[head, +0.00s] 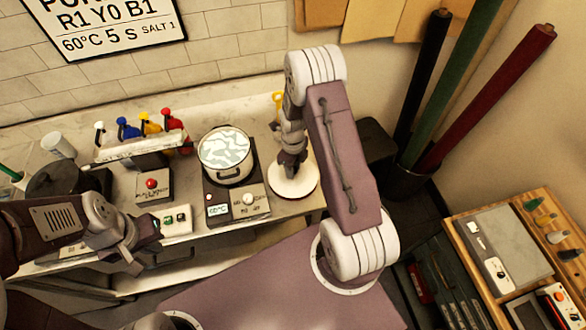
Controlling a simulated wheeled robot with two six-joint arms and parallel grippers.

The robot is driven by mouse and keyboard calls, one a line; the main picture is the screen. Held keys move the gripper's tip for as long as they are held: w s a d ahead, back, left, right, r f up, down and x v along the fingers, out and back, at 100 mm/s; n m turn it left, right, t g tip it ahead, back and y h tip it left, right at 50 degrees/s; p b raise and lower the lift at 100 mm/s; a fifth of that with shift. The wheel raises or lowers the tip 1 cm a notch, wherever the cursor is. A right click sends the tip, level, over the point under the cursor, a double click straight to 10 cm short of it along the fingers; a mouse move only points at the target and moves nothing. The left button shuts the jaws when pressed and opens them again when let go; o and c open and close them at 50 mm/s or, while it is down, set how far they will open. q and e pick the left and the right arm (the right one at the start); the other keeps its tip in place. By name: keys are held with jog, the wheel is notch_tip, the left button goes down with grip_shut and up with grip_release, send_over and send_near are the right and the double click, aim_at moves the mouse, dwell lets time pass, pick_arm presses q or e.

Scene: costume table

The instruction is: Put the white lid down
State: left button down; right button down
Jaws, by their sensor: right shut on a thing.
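The white lid (306,187) is a round disc at the right of the bench, beside the hot plate. My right gripper (289,172) reaches down onto the middle of the lid and is shut on it. The gripper hides the lid's handle. I cannot tell whether the lid touches the bench top or hangs just above it. The pot (226,152) is uncovered and shows pale patterned contents. It stands on the hot plate (237,203). My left gripper (150,245) is at the front left of the bench, away from the lid; its fingers are not clear.
A rack (135,146) with several coloured bottles stands left of the pot. A box with a red button (152,185) and a small switch panel (177,219) sit before it. A white cup (58,146) is at far left. Tall rolls (490,90) stand at right.

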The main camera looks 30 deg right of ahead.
jog(key=shift+w+d+f, duration=0.1)
jog(key=shift+d+f, duration=0.05)
jog(key=shift+f, duration=0.65)
jog(key=shift+w, duration=0.1)
jog(key=shift+f, duration=0.15)
jog(key=c, duration=1.1)
grip_release()
